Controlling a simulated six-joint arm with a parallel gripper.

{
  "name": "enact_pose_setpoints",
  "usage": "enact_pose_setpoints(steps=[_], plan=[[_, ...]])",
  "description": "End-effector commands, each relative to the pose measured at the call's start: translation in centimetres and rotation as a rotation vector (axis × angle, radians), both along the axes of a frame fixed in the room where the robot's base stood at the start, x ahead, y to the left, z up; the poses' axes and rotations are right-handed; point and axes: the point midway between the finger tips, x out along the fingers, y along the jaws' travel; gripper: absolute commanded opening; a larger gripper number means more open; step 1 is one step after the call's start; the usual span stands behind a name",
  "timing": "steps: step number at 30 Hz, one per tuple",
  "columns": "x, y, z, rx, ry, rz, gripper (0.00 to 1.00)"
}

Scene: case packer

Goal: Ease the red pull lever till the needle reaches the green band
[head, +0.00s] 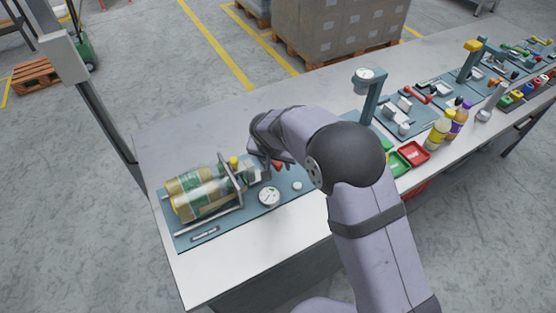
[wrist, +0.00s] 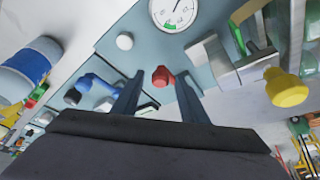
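The red pull lever's round knob (wrist: 162,77) shows in the wrist view between the tips of my gripper's two fingers (wrist: 160,84). The fingers stand apart with gaps on both sides of the knob; I cannot tell how deep it sits between them. The red lever (head: 277,166) also shows in the head view, just by my wrist, which hides part of the gripper. The round white gauge (wrist: 176,12) is at the top of the wrist view, cut by the edge, with a small green band low on its face. The gauge (head: 269,196) also lies on the blue-grey panel in the head view. The needle's exact reading is too small to tell.
A yellow knob (wrist: 287,88) on a metal bracket is right of the fingers. A blue handle (wrist: 86,83) and a white button (wrist: 124,41) are on the left. Large bottles (head: 205,190) lie in the packer. Red and green trays (head: 414,152) stand right of my arm.

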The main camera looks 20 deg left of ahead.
Motion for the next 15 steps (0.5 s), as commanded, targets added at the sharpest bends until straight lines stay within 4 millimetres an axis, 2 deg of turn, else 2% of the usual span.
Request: enact_pose_setpoints(steps=[6,7,12,15], plan=[[0.03,0.00,-0.04,0.000,0.000,0.000,0.40],[0.02,0.00,-0.05,0.000,0.000,0.000,0.37],[0.00,0.00,-0.03,0.000,0.000,0.000,0.00],[0.00,-0.01,-0.03,0.000,0.000,0.000,0.00]])
